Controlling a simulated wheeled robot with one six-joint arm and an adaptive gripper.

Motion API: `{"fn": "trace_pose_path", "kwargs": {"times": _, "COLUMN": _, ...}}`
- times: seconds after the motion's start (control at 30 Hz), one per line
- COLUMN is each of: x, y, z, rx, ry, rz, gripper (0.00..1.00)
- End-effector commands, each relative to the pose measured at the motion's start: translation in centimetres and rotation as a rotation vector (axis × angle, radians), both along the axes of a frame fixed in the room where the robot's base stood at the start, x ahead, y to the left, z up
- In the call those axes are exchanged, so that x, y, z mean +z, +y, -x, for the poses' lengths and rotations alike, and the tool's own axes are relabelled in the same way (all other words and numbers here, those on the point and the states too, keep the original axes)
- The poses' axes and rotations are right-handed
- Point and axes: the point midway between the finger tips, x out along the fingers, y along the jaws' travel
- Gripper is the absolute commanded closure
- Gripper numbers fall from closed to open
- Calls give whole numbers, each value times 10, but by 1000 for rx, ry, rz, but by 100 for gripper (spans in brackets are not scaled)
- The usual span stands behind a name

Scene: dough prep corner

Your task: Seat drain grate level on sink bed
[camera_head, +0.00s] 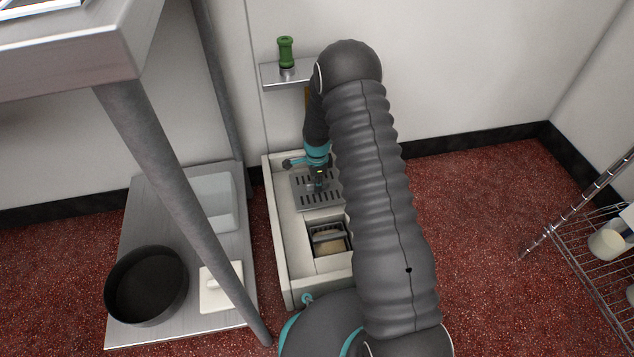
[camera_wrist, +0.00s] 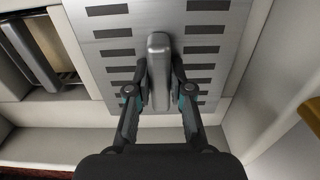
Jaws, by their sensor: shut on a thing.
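The drain grate (camera_head: 302,203) is a grey metal plate with rows of dark slots, over the far part of the cream sink bed (camera_head: 289,240). In the wrist view the grate (camera_wrist: 137,20) fills the middle, with a raised grey handle bar (camera_wrist: 158,75) along its centre. My gripper (camera_wrist: 159,88) is shut on this handle, one finger on each side. In the head view my gripper (camera_head: 318,182) points down at the grate, and my arm hides the right side of the bed. I cannot tell whether the grate touches the bed all round.
A compartment with a dark-framed insert (camera_head: 328,238) lies in front of the grate. A small wall shelf (camera_head: 272,76) with a green-topped item (camera_head: 286,52) is behind. A low metal shelf (camera_head: 200,328) at left holds a black pan (camera_head: 147,287). A wire rack (camera_head: 590,245) stands right.

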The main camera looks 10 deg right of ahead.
Motion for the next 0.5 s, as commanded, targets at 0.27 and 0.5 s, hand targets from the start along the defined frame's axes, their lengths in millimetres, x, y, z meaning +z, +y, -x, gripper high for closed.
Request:
{"fn": "trace_pose_path", "kwargs": {"times": 0.27, "x": -6, "y": 0, "z": 0, "rx": 0, "ry": -1, "rz": 0, "gripper": 100}}
{"fn": "trace_pose_path", "kwargs": {"times": 0.5, "x": -8, "y": 0, "z": 0, "rx": 0, "ry": -1, "rz": 0, "gripper": 50}}
